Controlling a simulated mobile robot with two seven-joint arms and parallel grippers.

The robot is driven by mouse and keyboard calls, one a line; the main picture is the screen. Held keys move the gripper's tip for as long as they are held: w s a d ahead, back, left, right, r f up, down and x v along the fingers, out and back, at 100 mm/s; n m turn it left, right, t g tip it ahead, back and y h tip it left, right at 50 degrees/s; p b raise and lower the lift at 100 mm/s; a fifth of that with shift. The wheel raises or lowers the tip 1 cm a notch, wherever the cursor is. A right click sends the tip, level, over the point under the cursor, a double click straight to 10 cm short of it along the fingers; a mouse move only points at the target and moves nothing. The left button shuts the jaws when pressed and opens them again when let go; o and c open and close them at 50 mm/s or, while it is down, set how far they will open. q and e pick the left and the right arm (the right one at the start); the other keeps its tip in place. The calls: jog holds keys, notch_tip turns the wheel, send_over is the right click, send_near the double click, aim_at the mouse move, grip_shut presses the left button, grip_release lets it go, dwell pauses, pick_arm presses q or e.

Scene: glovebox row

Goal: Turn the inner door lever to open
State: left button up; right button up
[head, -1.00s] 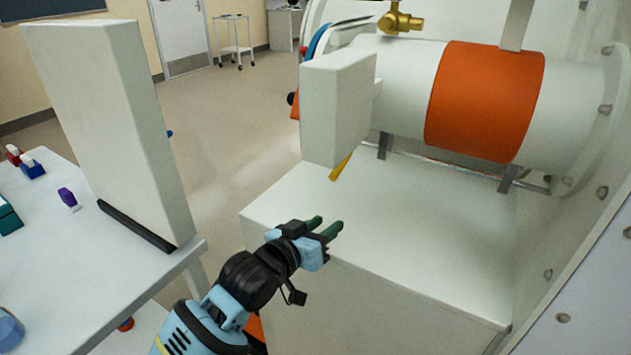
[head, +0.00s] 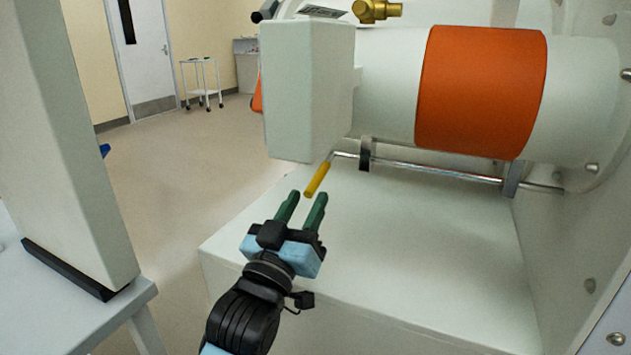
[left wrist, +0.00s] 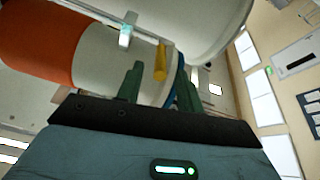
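A yellow lever handle (head: 317,179) sticks down from below the white box-shaped housing (head: 308,95) at the end of the white cylinder in the head view. My left gripper (head: 301,203) is open and empty. In the left wrist view the lever (left wrist: 160,62) shows between the fingers (left wrist: 160,85), nearer the left one. I cannot tell whether it touches either finger. My right gripper is not in view.
The cylinder has an orange band (head: 480,92) and a metal rod (head: 430,170) beneath it. A white block (head: 400,240) lies under the cylinder. A tall white panel (head: 65,140) stands on the table at left. Open floor (head: 195,180) lies between.

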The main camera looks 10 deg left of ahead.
aim_at(324, 167)
pick_arm(q)
jog(key=shift+x, duration=3)
grip_shut()
